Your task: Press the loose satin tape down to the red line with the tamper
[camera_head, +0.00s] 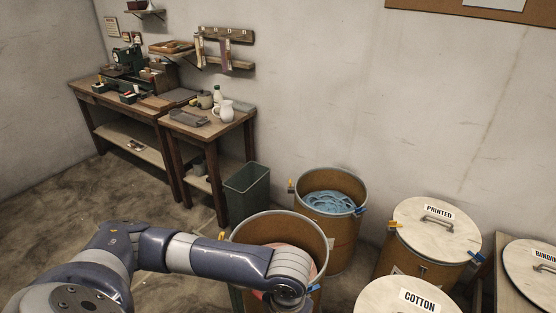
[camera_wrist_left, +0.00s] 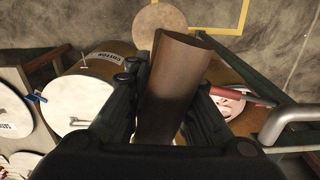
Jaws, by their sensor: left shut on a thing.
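My left gripper (camera_wrist_left: 168,88) is shut on a thick brown bar, seemingly the tamper's handle (camera_wrist_left: 178,75), in the left wrist view. Its far end points up the picture; I cannot make out a pressing foot. In the head view my left arm crosses in front of an open drum (camera_head: 318,236) with pinkish tape (camera_head: 315,262) inside. Pink and white material (camera_wrist_left: 226,103) also shows right of the handle in the wrist view. A second open drum (camera_head: 335,221) behind holds loose blue tape (camera_head: 328,203). I cannot tell which tape is satin. No red line is clear.
Lidded drums marked PRINTED (camera_head: 410,215) and COTTON (camera_head: 385,296) stand at the right. A green bin (camera_head: 247,187) is beside the workbench (camera_head: 215,127). The floor at left is clear.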

